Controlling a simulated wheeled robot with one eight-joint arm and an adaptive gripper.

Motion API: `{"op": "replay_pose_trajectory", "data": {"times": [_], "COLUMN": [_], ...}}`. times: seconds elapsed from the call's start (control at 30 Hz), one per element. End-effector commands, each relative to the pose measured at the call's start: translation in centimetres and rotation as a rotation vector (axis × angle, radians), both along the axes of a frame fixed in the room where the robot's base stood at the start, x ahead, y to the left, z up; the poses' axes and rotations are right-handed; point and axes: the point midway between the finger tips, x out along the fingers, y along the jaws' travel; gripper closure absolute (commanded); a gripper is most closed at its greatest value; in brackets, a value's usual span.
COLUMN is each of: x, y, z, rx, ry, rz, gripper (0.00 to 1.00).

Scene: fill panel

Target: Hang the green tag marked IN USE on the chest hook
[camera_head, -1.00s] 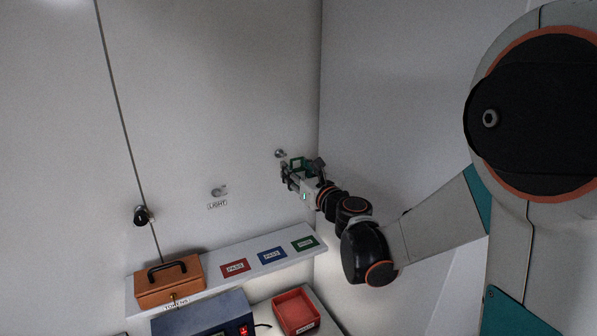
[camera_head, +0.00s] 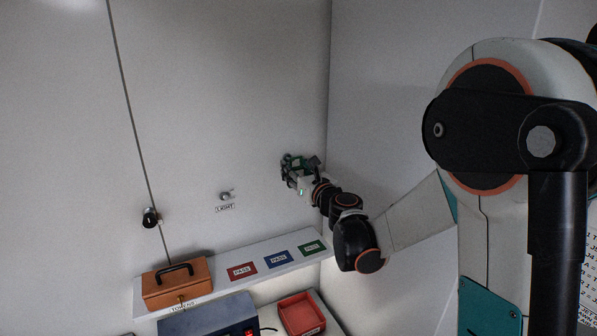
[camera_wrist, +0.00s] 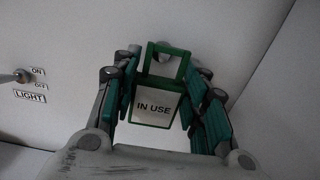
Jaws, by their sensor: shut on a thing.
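The green-framed tag (camera_wrist: 155,106) marked IN USE stands upright between my gripper's fingers in the wrist view, with its open loop at the top. My gripper (camera_wrist: 158,88) is shut on the tag. In the head view, my gripper (camera_head: 290,167) is up near the back wall, close to the right corner. A pale rounded thing shows through the tag's loop in the wrist view; I cannot tell if it is a wall peg. An orange chest (camera_head: 177,286) with a black handle sits at lower left, a small brass piece on its front.
A LIGHT toggle (camera_head: 226,195) is on the wall left of my gripper. A black knob (camera_head: 150,217) is farther left. The shelf (camera_head: 222,280) below carries red, blue and green cards. A red tray (camera_head: 301,314) and a blue-grey box (camera_head: 208,316) stand lower. The right wall is close.

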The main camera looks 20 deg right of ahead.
Motion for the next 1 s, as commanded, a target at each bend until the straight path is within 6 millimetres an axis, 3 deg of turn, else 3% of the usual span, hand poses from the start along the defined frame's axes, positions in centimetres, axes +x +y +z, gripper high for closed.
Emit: {"op": "replay_pose_trajectory", "data": {"times": [0.5,1.0], "x": [2.6,3.1], "y": [0.5,0.6], "z": [-0.8,-1.1], "rx": [0.000,0.000], "ry": [0.000,0.000], "rz": [0.000,0.000], "gripper": [0.79,0.79]}}
